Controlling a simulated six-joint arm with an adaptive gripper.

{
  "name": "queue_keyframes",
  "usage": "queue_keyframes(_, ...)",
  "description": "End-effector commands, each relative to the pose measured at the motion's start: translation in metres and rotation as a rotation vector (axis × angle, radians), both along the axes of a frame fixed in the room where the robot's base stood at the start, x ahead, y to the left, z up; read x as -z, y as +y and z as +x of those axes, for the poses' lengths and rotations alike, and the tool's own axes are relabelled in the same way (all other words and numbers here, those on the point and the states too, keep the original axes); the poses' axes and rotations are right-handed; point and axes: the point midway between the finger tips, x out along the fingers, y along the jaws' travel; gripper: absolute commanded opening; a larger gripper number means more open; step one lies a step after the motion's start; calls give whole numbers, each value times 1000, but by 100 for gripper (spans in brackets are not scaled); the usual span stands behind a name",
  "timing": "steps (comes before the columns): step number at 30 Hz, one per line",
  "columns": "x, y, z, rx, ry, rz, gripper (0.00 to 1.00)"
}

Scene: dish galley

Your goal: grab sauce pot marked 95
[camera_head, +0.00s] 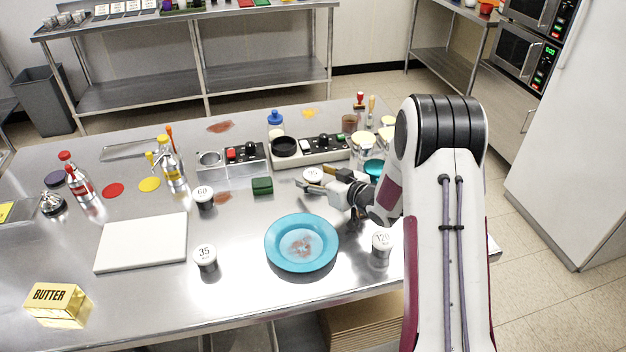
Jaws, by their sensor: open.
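The sauce pot marked 95 (313,174) stands on the steel table right of the green sponge, its pale round top showing the number. Its lower body is partly hidden by my gripper. My gripper (312,185) reaches in from the right and is open, with its fingers right at the pot. I cannot tell whether they touch it or how far it lies between them. Similar pots are marked 60 (203,196), 35 (205,257) and 120 (381,244).
A blue plate (285,262) with a stain lies just in front of my gripper. A green sponge (262,186) and a control panel with a black bowl (285,147) are close by. A white board (142,243) and butter box (57,304) lie left. Jars crowd behind my wrist.

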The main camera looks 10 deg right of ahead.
Motion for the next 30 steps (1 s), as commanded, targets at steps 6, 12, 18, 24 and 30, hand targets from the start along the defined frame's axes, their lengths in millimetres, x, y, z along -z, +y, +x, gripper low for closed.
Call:
queue_keyframes(6, 0, 0, 0, 0, 0, 0, 34)
queue_keyframes(12, 0, 0, 0, 0, -1, 0, 16)
queue_keyframes(18, -1, 0, 0, 0, -1, 0, 16)
queue_keyframes(24, -6, 0, 0, 0, -2, 1, 16)
queue_keyframes(30, -21, 0, 0, -1, -3, -1, 16)
